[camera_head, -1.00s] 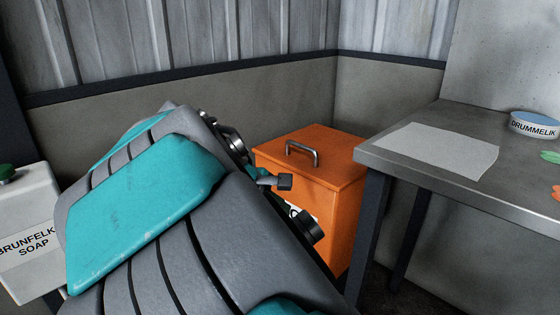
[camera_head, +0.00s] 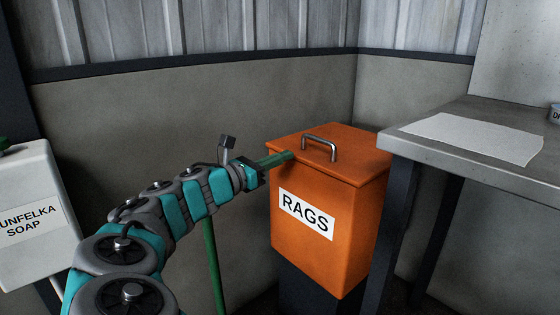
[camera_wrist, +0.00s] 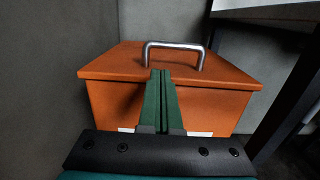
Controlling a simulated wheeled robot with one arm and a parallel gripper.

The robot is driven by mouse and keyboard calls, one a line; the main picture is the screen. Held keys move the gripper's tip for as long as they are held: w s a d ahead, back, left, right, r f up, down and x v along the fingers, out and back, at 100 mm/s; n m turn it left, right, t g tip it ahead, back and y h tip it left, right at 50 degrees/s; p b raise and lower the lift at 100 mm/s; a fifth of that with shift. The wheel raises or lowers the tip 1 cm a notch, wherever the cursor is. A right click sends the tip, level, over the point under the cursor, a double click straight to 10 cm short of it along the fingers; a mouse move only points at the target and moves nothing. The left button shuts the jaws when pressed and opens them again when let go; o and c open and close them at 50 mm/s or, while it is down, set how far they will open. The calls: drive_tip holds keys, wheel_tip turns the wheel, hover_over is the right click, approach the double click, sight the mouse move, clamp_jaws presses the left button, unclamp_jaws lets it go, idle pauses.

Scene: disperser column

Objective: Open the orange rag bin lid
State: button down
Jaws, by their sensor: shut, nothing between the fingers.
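The orange rag bin (camera_head: 304,250), labelled RAGS, stands in the corner with its lid (camera_head: 345,168) closed flat. A metal bar handle (camera_head: 321,143) is on top of the lid, and it also shows in the wrist view (camera_wrist: 175,45). My gripper (camera_head: 289,156) has its green fingers together with nothing between them. They reach in from the left to the lid's front left edge. In the wrist view the fingertips (camera_wrist: 161,72) point at the handle and overlap the lid in the picture. I cannot tell whether they touch the lid.
A metal table (camera_head: 450,165) with a white sheet (camera_head: 478,137) stands close on the bin's right. A white soap dispenser (camera_head: 30,205) is at the far left. A green pole (camera_head: 213,265) shows below my arm. Walls close in behind the bin.

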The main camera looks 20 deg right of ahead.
sight(302, 155)
drive_tip(key=x, duration=0.7)
drive_tip(key=shift+b, duration=0.3)
drive_tip(key=shift+r, duration=0.15)
